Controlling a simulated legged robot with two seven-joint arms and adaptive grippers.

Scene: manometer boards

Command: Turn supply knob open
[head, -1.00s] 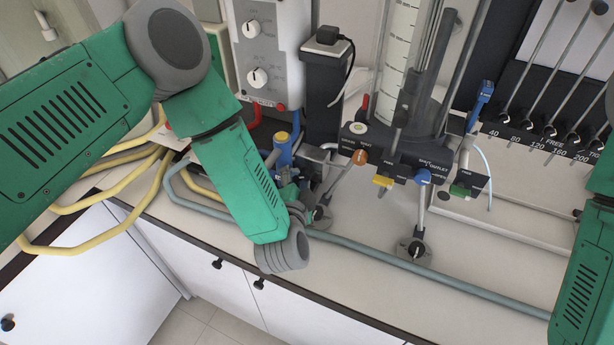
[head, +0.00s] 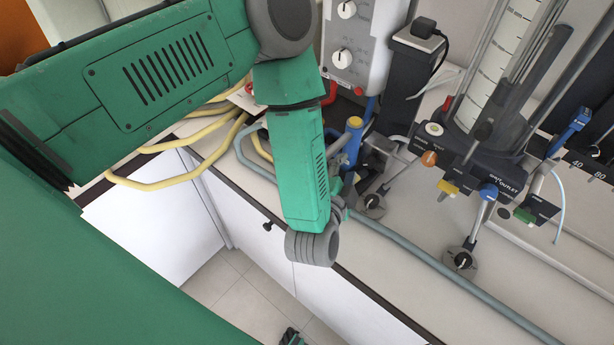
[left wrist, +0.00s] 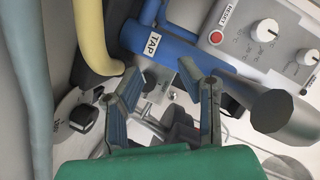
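A black knob on a round grey plate (head: 372,204) sits on the bench beside my left gripper. It also shows in the left wrist view (left wrist: 82,118), left of my left fingers; its plate's lettering is too small to read, so I cannot confirm it is the supply knob. A second black knob on a round plate (head: 462,260) sits farther right. My left gripper (left wrist: 160,80) is open, with its fingers apart and the knob outside them. In the head view its fingers are mostly hidden behind my forearm.
A blue pipe labelled TAP (left wrist: 165,42) and a yellow hose (left wrist: 92,38) lie close beyond the left fingers. A grey hose (head: 430,262) runs along the bench. The manometer base carries orange (head: 429,158), yellow (head: 447,187), blue (head: 488,193) and green (head: 524,215) parts.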

